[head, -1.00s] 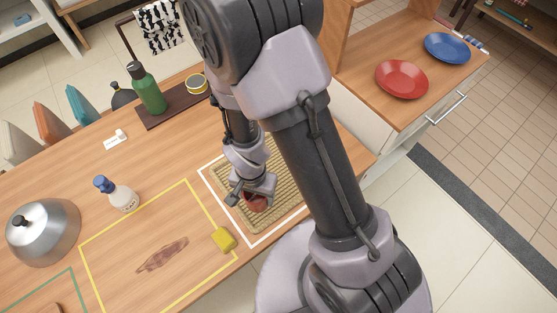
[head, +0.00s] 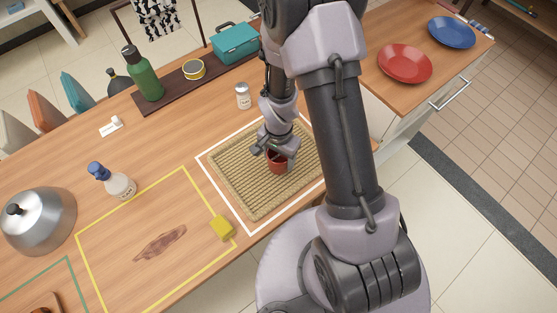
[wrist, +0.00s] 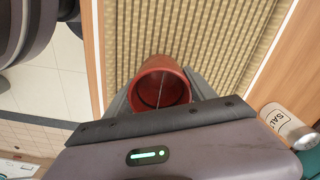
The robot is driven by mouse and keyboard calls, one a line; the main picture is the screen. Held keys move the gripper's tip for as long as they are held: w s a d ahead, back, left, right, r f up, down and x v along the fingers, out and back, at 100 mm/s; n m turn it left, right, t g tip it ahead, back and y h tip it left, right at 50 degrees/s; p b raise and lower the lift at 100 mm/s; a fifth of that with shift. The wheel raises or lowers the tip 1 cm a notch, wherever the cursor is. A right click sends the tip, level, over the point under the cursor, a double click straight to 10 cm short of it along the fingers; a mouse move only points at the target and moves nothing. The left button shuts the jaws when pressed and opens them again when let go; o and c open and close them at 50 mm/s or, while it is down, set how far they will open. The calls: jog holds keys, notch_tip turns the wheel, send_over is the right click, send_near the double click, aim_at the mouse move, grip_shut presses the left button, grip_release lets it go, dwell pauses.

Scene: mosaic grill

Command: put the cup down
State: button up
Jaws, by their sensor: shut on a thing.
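The cup (head: 277,163) is small and dark red. It is at the woven mat (head: 235,185), toward the mat's right side in the head view. My gripper (head: 272,152) is shut on the cup from above. In the wrist view the cup (wrist: 163,88) sits between the two fingers, its open mouth facing the camera, with the ribbed mat (wrist: 215,35) behind it. I cannot tell whether the cup's base touches the mat.
A white outline frames the mat. A salt shaker (head: 243,95) stands behind it, and a yellow sponge (head: 222,228) lies to the left front. A teal box (head: 236,43), green bottle (head: 143,73) and tin (head: 194,69) are at the back. The mat's left part is bare.

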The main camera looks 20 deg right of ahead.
jog(key=shift+f, duration=0.95)
jog(key=shift+r, duration=0.2)
jog(key=shift+c, duration=0.8)
jog(key=shift+f, duration=0.1)
jog(key=o, duration=1.7)
notch_tip(320, 180, up, 22)
jog(key=n+t+p, duration=0.1)
jog(key=t+p, duration=0.1)
jog(key=p, duration=0.2)
jog(key=s+a+r+n+t+y, duration=0.1)
jog(key=s+a+r+n+t, duration=0.1)
jog(key=s+r, duration=0.4)
jog(key=s+a+r+n+t+y, duration=0.1)
jog(key=s+r, duration=0.5)
jog(key=r, duration=0.6)
jog(key=shift+a+n+t, duration=0.4)
jog(key=shift+a+n, duration=0.2)
jog(key=shift+n, duration=0.2)
